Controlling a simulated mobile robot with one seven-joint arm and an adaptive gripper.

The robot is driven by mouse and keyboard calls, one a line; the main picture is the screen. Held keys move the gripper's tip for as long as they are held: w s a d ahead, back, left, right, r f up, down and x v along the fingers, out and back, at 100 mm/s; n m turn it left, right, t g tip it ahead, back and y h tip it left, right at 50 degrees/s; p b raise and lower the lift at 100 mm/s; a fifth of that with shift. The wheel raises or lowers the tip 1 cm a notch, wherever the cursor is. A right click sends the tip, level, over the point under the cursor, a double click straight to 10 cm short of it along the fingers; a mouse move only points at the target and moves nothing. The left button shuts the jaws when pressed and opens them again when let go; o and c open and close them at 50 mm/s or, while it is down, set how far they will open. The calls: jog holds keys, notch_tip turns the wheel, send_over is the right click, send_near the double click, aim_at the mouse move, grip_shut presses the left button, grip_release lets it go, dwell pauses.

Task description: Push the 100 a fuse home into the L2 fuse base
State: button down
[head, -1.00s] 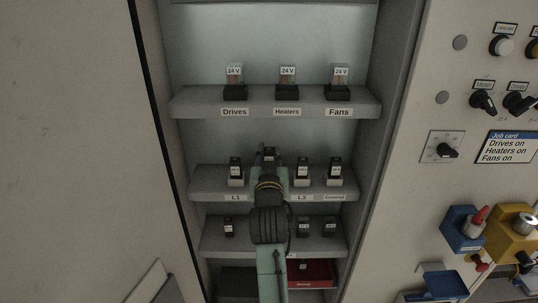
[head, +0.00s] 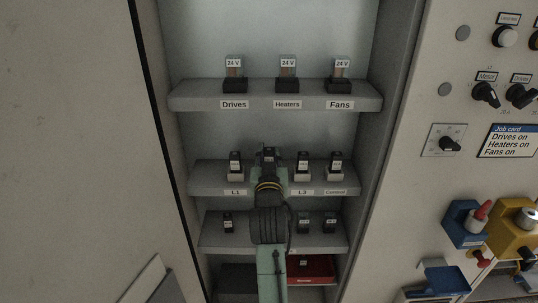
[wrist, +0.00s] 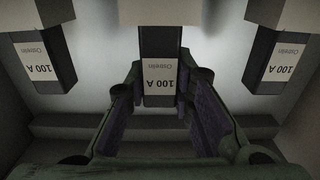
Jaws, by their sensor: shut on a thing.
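The 100 A fuse (wrist: 159,78) is black with a white label and stands in the middle of the wrist view; its dark top also shows in the head view (head: 269,153). My gripper (wrist: 160,88) is shut on it, one finger on each side. The L2 fuse base is the white block (wrist: 160,12) at the fuse's upper end in the wrist view. In the head view my gripper (head: 269,163) and arm hide this base and its label, between L1 and L3. I cannot tell how deep the fuse sits.
Fuses stand close on both sides, at L1 (head: 235,162) and L3 (head: 302,160), with the Control fuse (head: 335,160) farther right. Above is a shelf (head: 187,101) with 24 V units. Below are loose fuses on a shelf (head: 212,238) and a red tray (head: 318,268).

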jog(key=shift+f+b, duration=0.45)
jog(key=shift+f, duration=0.2)
jog(key=c, duration=1.3)
grip_release()
jog(key=s, duration=0.7)
jog(key=shift+s, duration=0.3)
